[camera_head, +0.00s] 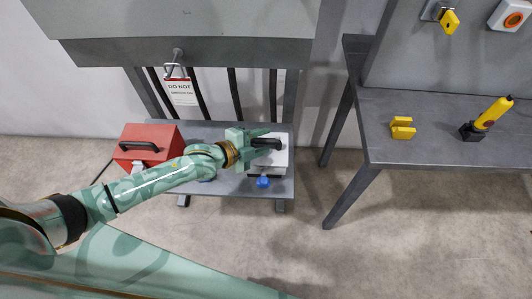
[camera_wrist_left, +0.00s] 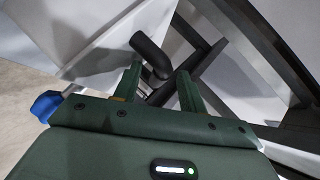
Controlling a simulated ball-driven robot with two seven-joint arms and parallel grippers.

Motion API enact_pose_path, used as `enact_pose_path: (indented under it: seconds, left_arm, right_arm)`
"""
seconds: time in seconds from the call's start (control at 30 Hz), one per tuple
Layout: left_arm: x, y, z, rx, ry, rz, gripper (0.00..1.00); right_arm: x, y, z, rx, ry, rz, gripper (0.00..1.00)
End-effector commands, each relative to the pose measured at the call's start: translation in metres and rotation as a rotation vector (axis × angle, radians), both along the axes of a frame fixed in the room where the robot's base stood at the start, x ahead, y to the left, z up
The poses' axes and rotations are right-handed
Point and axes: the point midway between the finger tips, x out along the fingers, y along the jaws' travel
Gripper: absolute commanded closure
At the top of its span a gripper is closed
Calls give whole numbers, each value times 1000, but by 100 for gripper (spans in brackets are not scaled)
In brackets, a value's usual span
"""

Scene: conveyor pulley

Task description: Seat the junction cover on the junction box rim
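The junction cover appears to be the pale plate (camera_head: 279,157) with a black handle (camera_head: 268,143), on the right end of the low grey bench. The junction box rim is not clearly visible; the cover and my gripper hide that area. My left gripper (camera_head: 265,143) is at the handle, with its fingers on either side of it. In the left wrist view the black handle (camera_wrist_left: 150,56) reaches between the two spread fingers (camera_wrist_left: 158,88), with a gap showing beside it. Whether a finger touches it is unclear. My right gripper is out of view.
A red box (camera_head: 165,136) with a black handle stands at the left of the low bench (camera_head: 225,184). A blue knob (camera_head: 263,182) is at its front edge. A padlock tag (camera_head: 180,92) hangs above. A grey table (camera_head: 430,150) at right holds a yellow block (camera_head: 402,128) and a yellow-black tool (camera_head: 490,115).

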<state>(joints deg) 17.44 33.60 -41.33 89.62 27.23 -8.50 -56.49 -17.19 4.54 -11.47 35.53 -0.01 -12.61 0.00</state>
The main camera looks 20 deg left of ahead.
Motion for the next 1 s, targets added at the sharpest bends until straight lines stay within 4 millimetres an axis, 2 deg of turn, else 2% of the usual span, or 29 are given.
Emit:
enact_pose_path:
  seconds: [0.23,0.37,0.8,1.0]
  left_arm:
    - [-4,2,0,4,4,-1,57]
    - [-17,11,9,4,4,0,57]
    - [-103,68,55,3,2,-1,57]
    - [-122,81,63,0,1,0,57]
  right_arm:
    - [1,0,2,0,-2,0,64]
    - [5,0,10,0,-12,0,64]
    - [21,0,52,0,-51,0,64]
    - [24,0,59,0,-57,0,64]
